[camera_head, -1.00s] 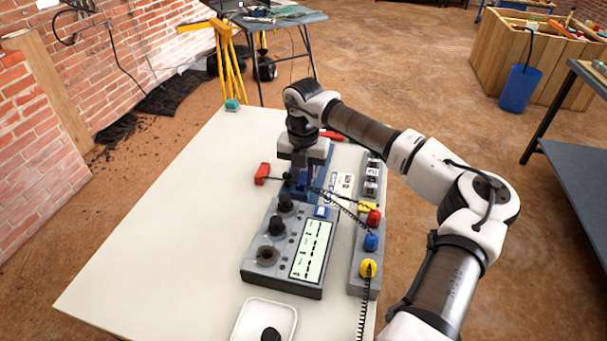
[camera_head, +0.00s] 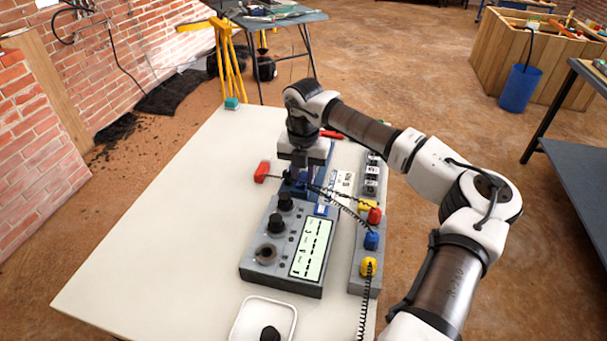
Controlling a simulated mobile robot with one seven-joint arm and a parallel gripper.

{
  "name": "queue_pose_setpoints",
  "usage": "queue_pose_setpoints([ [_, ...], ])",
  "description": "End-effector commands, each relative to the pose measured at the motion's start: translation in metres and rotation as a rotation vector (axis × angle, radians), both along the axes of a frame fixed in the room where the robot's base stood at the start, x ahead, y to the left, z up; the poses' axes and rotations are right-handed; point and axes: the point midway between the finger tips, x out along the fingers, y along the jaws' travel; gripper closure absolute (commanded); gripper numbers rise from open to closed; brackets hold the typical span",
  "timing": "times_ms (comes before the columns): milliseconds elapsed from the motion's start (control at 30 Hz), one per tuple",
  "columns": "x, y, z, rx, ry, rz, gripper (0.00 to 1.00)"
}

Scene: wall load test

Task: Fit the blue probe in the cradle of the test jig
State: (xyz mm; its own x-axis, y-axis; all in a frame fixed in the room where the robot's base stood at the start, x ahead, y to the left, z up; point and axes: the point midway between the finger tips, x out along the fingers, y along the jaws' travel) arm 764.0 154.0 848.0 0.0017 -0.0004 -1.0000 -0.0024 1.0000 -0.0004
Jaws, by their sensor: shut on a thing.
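My gripper (camera_head: 301,174) points down over the blue test jig (camera_head: 293,188), behind the grey meter box. It is shut on the blue probe, which is mostly hidden by the fingers and the jig. A black coiled lead runs from there toward the coloured plugs on the right. I cannot tell whether the probe touches the cradle, which is hidden too. A red handle (camera_head: 262,172) on a dark rod sticks out at the left of the jig.
The grey meter box (camera_head: 270,278) has black knobs and a lit panel. A grey strip (camera_head: 358,285) holds red, blue and yellow plugs. A white tray (camera_head: 240,325) with a black knob lies in front. The white table (camera_head: 170,235) is clear at left.

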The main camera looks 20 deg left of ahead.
Motion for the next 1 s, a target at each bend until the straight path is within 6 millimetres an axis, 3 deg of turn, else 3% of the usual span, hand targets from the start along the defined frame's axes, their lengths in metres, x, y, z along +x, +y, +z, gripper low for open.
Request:
queue_pose_setpoints([
  [167, -0.0024, 0.0009, -0.0012, -0.001, 0.007, 0.004, 0.99],
  [200, -0.0024, 0.0009, -0.0012, -0.001, 0.007, 0.004, 0.73],
  [367, -0.0018, 0.0015, -0.0008, 0.002, 0.005, 0.004, 0.53],
  [767, -0.0011, 0.0044, 0.0009, 0.008, -0.001, 0.006, 0.53],
  [800, -0.0011, 0.0045, 0.0008, 0.008, -0.001, 0.006, 0.68],
  [1000, -0.0012, 0.0036, 0.0004, 0.006, 0.000, 0.005, 0.68],
])
